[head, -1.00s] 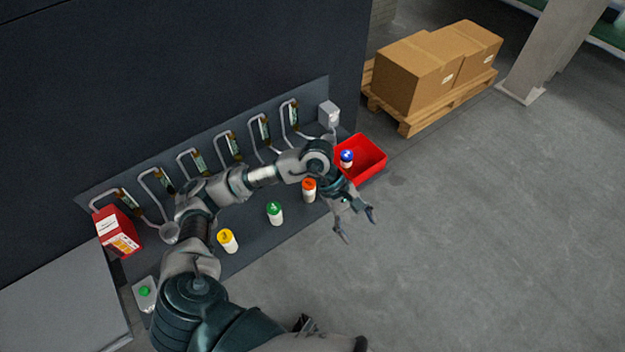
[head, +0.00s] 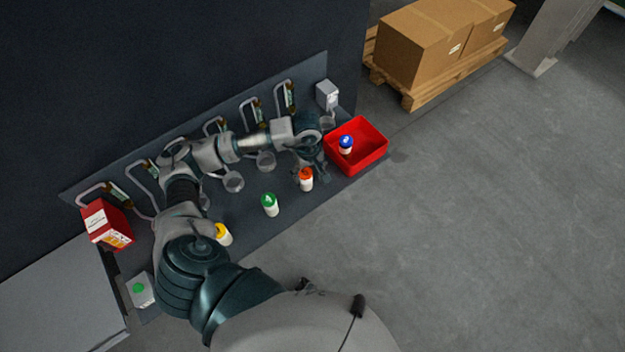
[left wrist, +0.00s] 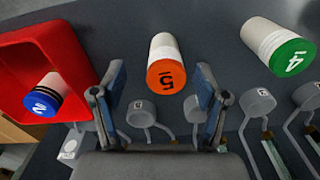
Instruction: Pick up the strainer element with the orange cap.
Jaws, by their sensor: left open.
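The strainer element with the orange cap (head: 306,179) stands on the dark ledge, left of the red bin. My left gripper (left wrist: 162,70) is open, with one finger on each side of the element in that picture and no visible contact. My right gripper is not in view.
The red bin (head: 372,160) holds a blue-capped element (head: 346,145). Green-capped (head: 270,204) and yellow-capped (head: 223,234) elements stand to the left. Grey cups on bent pipes (head: 233,182) line the wall behind. A red box (head: 107,225) stands at the far left.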

